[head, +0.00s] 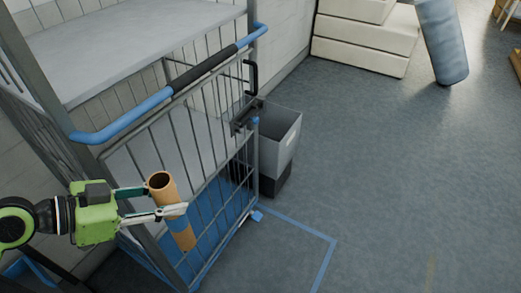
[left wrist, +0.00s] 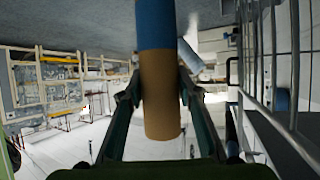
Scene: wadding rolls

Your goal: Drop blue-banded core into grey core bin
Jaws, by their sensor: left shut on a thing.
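My left gripper (head: 165,204) is shut on the blue-banded core, a brown cardboard tube (head: 182,228) held tilted, with its open end up, beside the wire cage trolley. In the left wrist view the core (left wrist: 161,95) stands between the fingers (left wrist: 158,92), and its blue part (left wrist: 156,25) shows at the top of the picture. In the head view I cannot make out the blue band. The grey bin (head: 284,142) stands on the floor past the trolley's far end, apart from the core. My right gripper is out of view.
The trolley (head: 205,125) has bars and a blue handle with a black grip (head: 203,67). A black box (head: 272,182) sits low by the bin. A blue roll (head: 441,42) leans near cream stacked blocks (head: 365,40). Floor at the right is clear, with blue tape lines.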

